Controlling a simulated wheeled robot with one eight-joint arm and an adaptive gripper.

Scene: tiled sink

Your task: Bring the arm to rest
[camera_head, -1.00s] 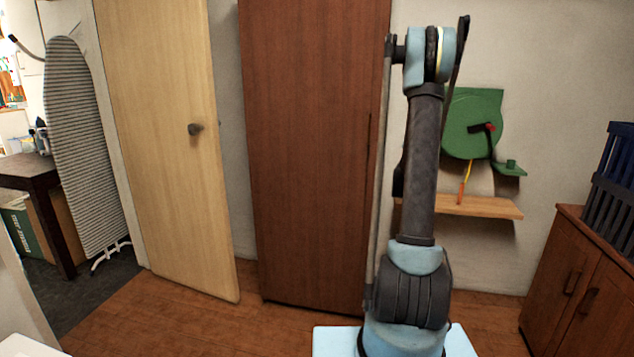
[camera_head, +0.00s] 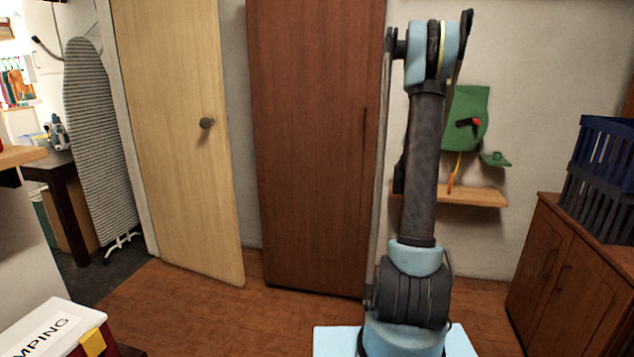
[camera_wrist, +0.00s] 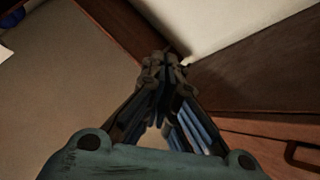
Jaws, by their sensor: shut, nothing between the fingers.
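My arm (camera_head: 418,170) stands upright in front of me in the head view, folded at its top joint, over my light blue base. My gripper (camera_wrist: 166,62) shows in the wrist view, with its fingertips together and nothing between them. In the head view I cannot make out the gripper's fingers. The wrist view shows a plain wall and brown wood beyond the fingers, with no object touching them.
A tall brown cabinet (camera_head: 312,150) stands behind my arm, beside a pale door (camera_head: 175,140). A low cabinet (camera_head: 565,270) with a dark crate (camera_head: 600,185) is at right. A white-lidded box (camera_head: 50,325) is at lower left. Open wooden floor (camera_head: 200,310) lies between.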

